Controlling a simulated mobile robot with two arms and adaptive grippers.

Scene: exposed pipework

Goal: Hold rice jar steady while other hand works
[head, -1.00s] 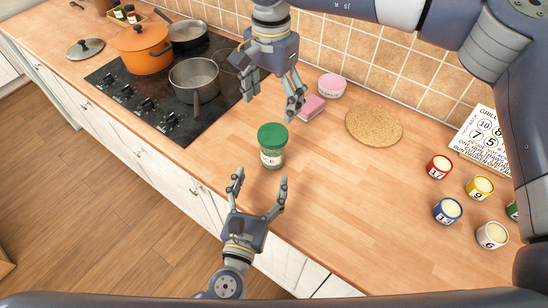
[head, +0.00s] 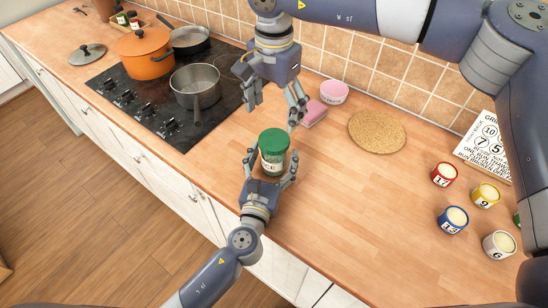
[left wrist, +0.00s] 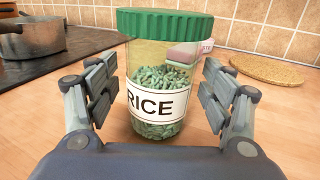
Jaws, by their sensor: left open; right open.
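The rice jar (head: 272,150) is a clear jar with a green lid and a white RICE label. It stands upright on the wooden counter near its front edge. My left gripper (head: 269,172) is open, with its fingers on both sides of the jar. In the left wrist view the jar (left wrist: 158,104) is between the open fingers (left wrist: 158,100), with small gaps visible on both sides. My right gripper (head: 275,118) is open and empty, pointing down just above and behind the jar.
A black cooktop (head: 135,102) with a steel saucepan (head: 196,88) and an orange pot (head: 143,56) lies to the left. A pink sponge (head: 314,113), a cork mat (head: 377,132) and several numbered tins (head: 453,219) stand to the right. The counter between jar and tins is clear.

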